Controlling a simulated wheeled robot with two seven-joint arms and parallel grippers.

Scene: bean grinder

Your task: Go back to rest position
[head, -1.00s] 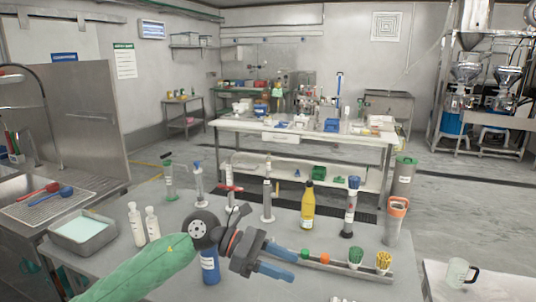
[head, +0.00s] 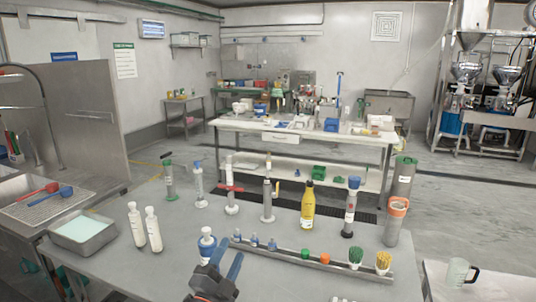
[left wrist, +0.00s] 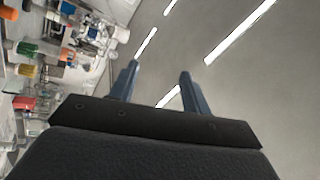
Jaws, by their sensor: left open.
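My left gripper (head: 229,262) is at the bottom middle of the head view, over the front part of the grey table (head: 300,283). Its two blue fingers point up and are apart, with nothing between them. In the left wrist view the open fingers (left wrist: 157,85) stand against the ceiling with its light strips. My right gripper does not show.
A row of grinders and a yellow bottle (head: 307,206) stands along the table's back. A metal rack (head: 285,255) with brushes and small pieces lies in front. Two white bottles (head: 153,228) stand at left by a grey tub (head: 105,233). A glass mug (head: 457,272) stands at right.

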